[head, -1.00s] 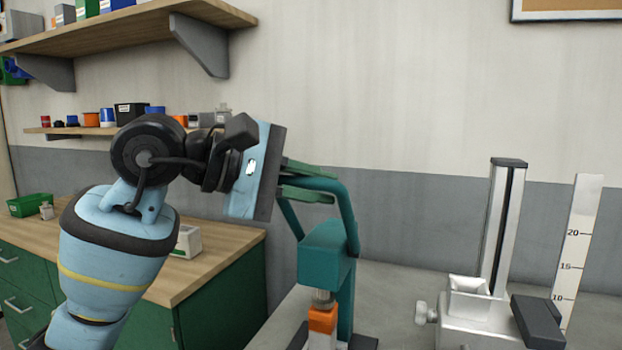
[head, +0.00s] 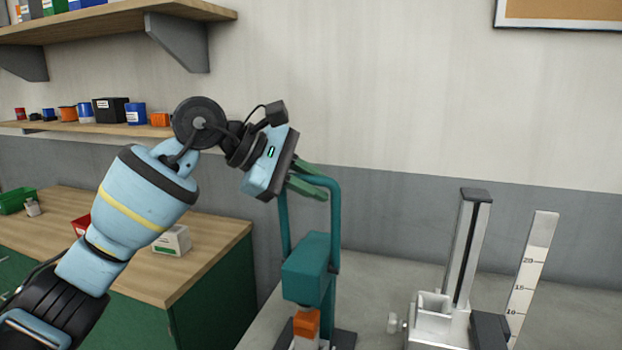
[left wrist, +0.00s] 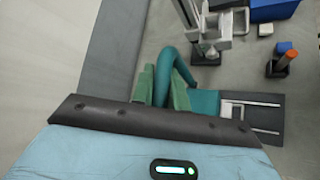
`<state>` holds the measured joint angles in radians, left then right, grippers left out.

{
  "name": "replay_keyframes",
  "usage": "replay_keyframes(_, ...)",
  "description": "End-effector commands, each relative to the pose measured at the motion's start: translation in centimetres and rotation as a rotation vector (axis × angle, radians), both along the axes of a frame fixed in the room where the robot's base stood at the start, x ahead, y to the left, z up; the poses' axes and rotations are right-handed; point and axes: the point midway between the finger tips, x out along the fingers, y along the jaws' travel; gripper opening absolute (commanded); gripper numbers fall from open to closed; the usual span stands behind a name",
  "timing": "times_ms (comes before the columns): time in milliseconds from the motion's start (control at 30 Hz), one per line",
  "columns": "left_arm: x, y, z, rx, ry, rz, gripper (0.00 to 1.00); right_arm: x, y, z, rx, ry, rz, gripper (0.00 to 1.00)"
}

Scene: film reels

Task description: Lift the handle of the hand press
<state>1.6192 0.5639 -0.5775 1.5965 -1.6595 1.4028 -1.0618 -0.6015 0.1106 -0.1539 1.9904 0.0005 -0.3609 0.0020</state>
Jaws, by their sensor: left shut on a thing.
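The hand press (head: 306,266) is a teal body on a dark base, with an orange part (head: 306,322) below the body. Its handle (head: 336,225) is a teal bent bar rising above the body, its legs nearly upright. My left gripper (head: 316,187) comes in from the left, its green fingers shut on the top bar of the handle. In the left wrist view, the handle (left wrist: 172,60) curves between the two green fingers, with the press body (left wrist: 204,102) to the right. The stretch of bar between the fingers is partly hidden. My right gripper is not in view.
A metal stand with a column (head: 470,250) and a marked scale (head: 533,265) stand right of the press on the grey table. A wooden counter (head: 215,245) with small boxes is at the left, shelves (head: 120,22) above it. Space above the handle is clear.

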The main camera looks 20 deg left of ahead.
Motion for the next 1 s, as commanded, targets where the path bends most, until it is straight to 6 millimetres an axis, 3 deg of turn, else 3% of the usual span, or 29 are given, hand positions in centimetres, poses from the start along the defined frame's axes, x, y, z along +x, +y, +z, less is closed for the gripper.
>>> replay_keyframes(500,0.28,0.02,-0.15,0.001,-0.001,0.002,0.0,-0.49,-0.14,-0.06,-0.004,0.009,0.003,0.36)
replay_keyframes(533,0.28,0.01,-0.16,0.002,0.0,0.001,0.16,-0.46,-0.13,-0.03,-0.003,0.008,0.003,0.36)
replay_keyframes(700,0.26,-0.01,-0.16,0.001,0.0,0.001,0.37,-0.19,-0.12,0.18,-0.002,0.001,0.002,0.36)
replay_keyframes(1000,0.1,0.27,0.05,0.001,0.0,0.001,0.37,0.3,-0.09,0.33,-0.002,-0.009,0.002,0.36)
